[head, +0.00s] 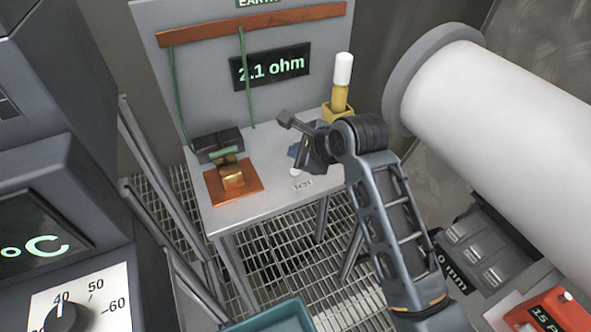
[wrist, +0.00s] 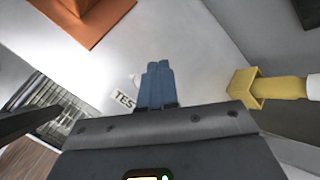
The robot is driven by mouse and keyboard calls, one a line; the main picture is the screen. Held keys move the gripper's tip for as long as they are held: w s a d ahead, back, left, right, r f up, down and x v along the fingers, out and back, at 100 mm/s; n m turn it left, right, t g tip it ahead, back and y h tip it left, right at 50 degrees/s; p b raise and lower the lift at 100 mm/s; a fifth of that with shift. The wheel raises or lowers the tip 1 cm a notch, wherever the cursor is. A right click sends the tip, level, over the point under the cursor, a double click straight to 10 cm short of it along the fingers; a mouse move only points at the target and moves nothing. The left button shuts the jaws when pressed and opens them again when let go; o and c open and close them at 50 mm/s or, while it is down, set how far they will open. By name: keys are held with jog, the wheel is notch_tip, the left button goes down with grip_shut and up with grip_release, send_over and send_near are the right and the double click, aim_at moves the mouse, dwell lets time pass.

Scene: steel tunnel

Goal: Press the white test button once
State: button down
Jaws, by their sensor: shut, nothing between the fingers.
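The white test button (head: 297,172) shows as a small white piece on the grey table top, behind a label (head: 302,185) reading TEST. My gripper (head: 298,158) is over the table, right by the button, and partly covers it. In the wrist view the blue fingers of my gripper (wrist: 160,68) are shut together and empty. A sliver of the white button (wrist: 135,79) shows just left of the fingertips, with the label (wrist: 124,99) below it. I cannot tell whether the fingers touch the button.
A copper plate with a brass clamp (head: 232,175) stands left on the table (head: 262,210). A yellow holder (head: 338,112) with a white-capped piece stands behind right. The display (head: 270,67) reads 2.1 ohm. A large white cylinder (head: 500,110) is close on the right.

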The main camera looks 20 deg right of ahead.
jog(key=shift+f+b, duration=0.65)
jog(key=shift+f, duration=0.75)
jog(key=shift+f, duration=0.85)
dwell(1.7)
jog(key=shift+r, duration=0.1)
jog(key=shift+r+p, duration=0.7)
jog(key=shift+r, duration=0.1)
jog(key=shift+r, duration=2.5)
jog(key=shift+f, duration=0.1)
